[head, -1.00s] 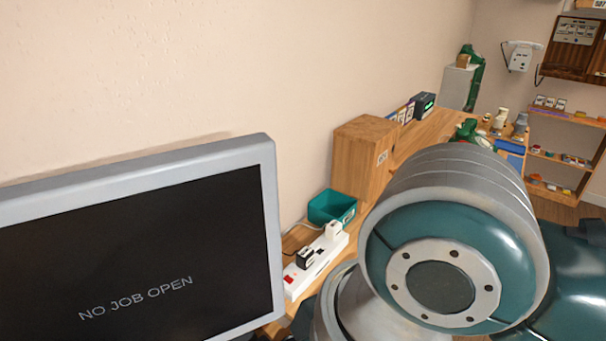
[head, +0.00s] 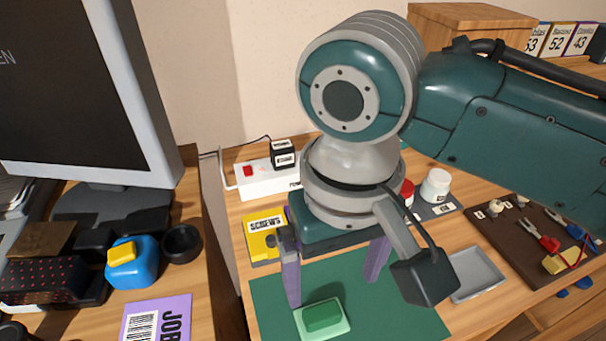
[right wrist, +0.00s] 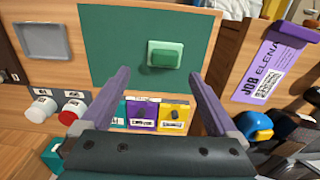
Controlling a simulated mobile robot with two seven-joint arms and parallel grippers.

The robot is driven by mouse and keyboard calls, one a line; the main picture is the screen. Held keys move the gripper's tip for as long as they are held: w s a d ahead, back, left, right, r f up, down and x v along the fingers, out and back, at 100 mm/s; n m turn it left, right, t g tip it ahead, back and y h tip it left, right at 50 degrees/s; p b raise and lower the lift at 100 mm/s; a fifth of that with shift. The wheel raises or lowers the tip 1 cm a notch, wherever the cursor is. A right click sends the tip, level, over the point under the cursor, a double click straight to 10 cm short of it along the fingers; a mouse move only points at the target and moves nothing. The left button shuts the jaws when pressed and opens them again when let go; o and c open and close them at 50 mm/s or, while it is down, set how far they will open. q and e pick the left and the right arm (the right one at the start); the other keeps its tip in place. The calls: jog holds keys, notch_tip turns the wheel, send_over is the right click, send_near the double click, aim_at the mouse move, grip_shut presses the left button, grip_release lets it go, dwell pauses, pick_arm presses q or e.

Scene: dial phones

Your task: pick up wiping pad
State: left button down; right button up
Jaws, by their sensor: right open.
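A dark green block, which looks like the wiping pad (head: 323,316), sits on a pale green base on the green mat (head: 405,322). It also shows in the right wrist view (right wrist: 163,56), beyond the fingers and about midway between them. My right gripper (head: 332,291) points down above the mat, with its two purple fingers spread wide and nothing between them. The fingers also show in the right wrist view (right wrist: 160,73). The pad appears below the fingertips and apart from them. My left gripper is not in view.
A grey tray (head: 478,274) lies right of the mat. A yellow SCREWS box (head: 262,241) stands behind it. A white power strip (head: 265,180) and white jar (head: 436,185) are farther back. A brown tool board (head: 520,235) is at right. A monitor (head: 120,90) stands left.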

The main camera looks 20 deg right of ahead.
aim_at(323, 312)
jog(key=f, duration=0.2)
jog(key=shift+a+f+b, duration=0.25)
jog(key=shift+f+b, duration=0.05)
jog(key=f+b, duration=0.1)
jog(key=f, duration=0.3)
jog(key=shift+a+f+b, duration=0.2)
jog(key=shift+f+b, duration=0.05)
jog(key=shift+b, duration=0.15)
jog(key=shift+f, duration=0.45)
jog(key=c, duration=1.5)
